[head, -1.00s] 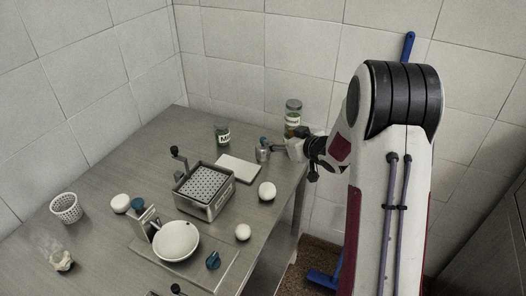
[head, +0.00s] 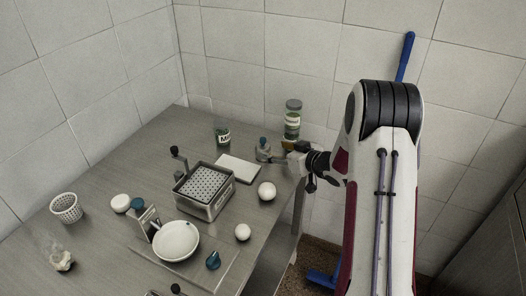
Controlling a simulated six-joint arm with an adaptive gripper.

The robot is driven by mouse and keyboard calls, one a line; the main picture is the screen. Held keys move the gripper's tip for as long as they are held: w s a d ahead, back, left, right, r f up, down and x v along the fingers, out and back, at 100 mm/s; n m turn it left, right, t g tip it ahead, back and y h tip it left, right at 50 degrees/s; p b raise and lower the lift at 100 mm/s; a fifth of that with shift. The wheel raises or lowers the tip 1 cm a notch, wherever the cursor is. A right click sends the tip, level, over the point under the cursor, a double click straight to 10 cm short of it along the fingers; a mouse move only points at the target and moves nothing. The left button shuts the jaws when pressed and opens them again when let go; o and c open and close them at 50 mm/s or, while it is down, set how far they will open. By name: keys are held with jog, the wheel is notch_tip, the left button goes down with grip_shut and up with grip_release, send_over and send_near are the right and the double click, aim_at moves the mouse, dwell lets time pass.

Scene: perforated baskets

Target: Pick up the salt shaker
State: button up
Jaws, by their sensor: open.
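A small grey shaker with a blue-green top, which looks like the salt shaker (head: 263,151), stands upright near the far right edge of the table. My gripper (head: 277,157) is open and low, just to the right of the shaker, and points left towards it. The fingertips are small and partly merge with the shaker, so I cannot tell whether they touch it or reach around it.
A tall labelled jar (head: 292,118) stands behind my gripper, and a green jar (head: 223,134) stands to the left. A white board (head: 238,168), a metal box with a perforated top (head: 206,190) and a white ball (head: 267,191) lie nearer. The table's right edge is close.

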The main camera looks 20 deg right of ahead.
aim_at(267, 150)
jog(key=shift+x, duration=0.9)
jog(key=shift+a+f, duration=0.1)
jog(key=shift+a, duration=0.05)
jog(key=x, duration=0.3)
jog(key=shift+a+f, duration=0.25)
jog(key=shift+a, duration=0.05)
jog(key=shift+x, duration=0.8)
jog(key=c, duration=1.3)
